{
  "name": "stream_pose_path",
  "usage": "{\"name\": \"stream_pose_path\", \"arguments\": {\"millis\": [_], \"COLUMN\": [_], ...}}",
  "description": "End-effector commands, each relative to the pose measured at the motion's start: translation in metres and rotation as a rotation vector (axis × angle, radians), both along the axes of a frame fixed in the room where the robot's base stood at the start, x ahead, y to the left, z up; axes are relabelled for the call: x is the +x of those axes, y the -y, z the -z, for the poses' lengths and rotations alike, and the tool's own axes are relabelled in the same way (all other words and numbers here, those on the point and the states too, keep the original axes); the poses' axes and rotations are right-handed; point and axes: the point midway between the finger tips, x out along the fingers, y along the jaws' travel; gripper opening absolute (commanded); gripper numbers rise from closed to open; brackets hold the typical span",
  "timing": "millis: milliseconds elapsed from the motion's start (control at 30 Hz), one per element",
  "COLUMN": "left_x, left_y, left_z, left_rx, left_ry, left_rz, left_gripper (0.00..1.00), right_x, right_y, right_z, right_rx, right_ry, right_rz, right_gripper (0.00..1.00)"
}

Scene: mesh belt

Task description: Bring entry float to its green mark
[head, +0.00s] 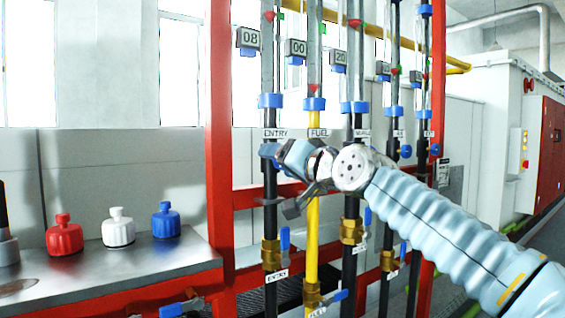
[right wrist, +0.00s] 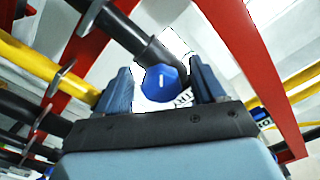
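The red entry float (head: 269,16) sits high in the leftmost tube, near the top edge of the head view. A green mark (head: 281,15) is beside it at about the same height; I cannot tell if they line up exactly. The entry display (head: 249,38) reads 08. The blue entry knob (head: 268,150) is below the ENTRY label (head: 275,133). My right gripper (head: 283,180) is at this knob. In the right wrist view the blue knob (right wrist: 161,83) shows between its two fingers, with gaps on both sides.
The fuel tube's red float (head: 314,88) is low, and its display (head: 297,47) reads 00. A red frame post (head: 219,150) stands left of the tubes. A blue-handled valve (head: 285,238) is lower on the entry pipe. Red, white and blue caps stand on the metal bench (head: 130,262).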

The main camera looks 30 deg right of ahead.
Motion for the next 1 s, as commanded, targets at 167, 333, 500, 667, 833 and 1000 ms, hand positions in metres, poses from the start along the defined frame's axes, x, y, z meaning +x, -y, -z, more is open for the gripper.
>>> {"name": "stream_pose_path", "arguments": {"millis": [167,333,500,667,833,1000], "left_x": [0.0,0.0,0.0,0.0,0.0,0.0], "left_y": [0.0,0.0,0.0,-0.001,-0.001,-0.001], "left_z": [0.0,0.003,0.015,0.024,0.031,0.033], "left_rx": [0.0,0.0,0.001,0.002,0.003,0.003], "left_ry": [0.0,0.0,0.0,0.0,0.001,0.001], "left_rz": [0.0,0.0,-0.001,-0.004,-0.005,-0.006], "left_gripper": [0.81,0.81,0.81,0.81,0.81,0.81], "right_x": [0.0,-0.006,-0.036,-0.077,-0.113,-0.133], "right_y": [0.0,0.0,0.002,0.006,0.009,0.01], "right_z": [0.0,0.001,0.002,0.002,0.002,0.001], "right_rx": [0.0,-0.001,-0.001,-0.001,-0.001,0.0], "right_ry": [0.0,0.0,0.004,0.004,0.002,0.001], "right_rz": [0.0,0.0,0.0,0.001,0.0,0.001], "right_gripper": [0.69,0.69,0.69,0.69,0.69,0.69]}}
